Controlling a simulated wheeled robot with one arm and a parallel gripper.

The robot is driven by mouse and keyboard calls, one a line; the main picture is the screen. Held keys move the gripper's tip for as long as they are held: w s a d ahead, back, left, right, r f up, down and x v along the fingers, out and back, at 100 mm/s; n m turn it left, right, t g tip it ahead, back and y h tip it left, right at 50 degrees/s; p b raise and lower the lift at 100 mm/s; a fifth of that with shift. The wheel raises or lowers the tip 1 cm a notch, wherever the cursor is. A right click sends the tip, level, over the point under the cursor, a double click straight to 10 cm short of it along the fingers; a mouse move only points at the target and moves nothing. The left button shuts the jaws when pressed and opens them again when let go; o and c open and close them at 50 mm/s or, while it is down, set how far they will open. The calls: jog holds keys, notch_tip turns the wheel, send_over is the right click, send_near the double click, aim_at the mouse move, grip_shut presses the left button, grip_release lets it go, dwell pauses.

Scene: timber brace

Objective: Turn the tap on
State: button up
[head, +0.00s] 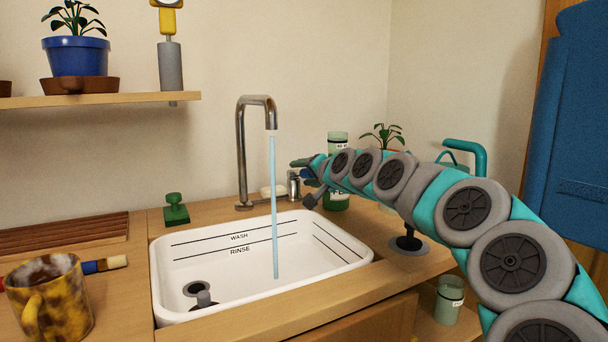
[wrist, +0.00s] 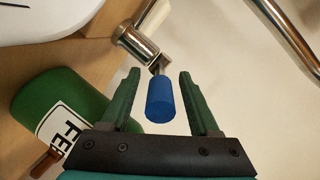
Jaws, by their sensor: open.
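The chrome tap (head: 243,150) stands behind the white sink (head: 330,262). A pale blue stream of water (head: 274,210) runs from its spout into the basin. The tap's lever has a blue end (wrist: 160,98) and joins a chrome valve body (wrist: 137,42), which also shows in the head view (head: 293,186) to the right of the spout. My gripper (wrist: 158,72) is open, with one dark green finger on each side of the blue end. Gaps show on both sides, so neither finger appears to touch it. In the head view my gripper (head: 301,172) partly hides the lever.
A green labelled bottle (wrist: 60,105) stands close to my gripper. A green stamp (head: 176,212) is left of the tap, and a mottled mug (head: 50,305) is at the front left. A shelf (head: 120,98) holds a blue plant pot (head: 78,57).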

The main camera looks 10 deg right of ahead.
jog(key=v, duration=0.7)
jog(key=shift+s+d, duration=0.15)
jog(key=shift+s, duration=0.2)
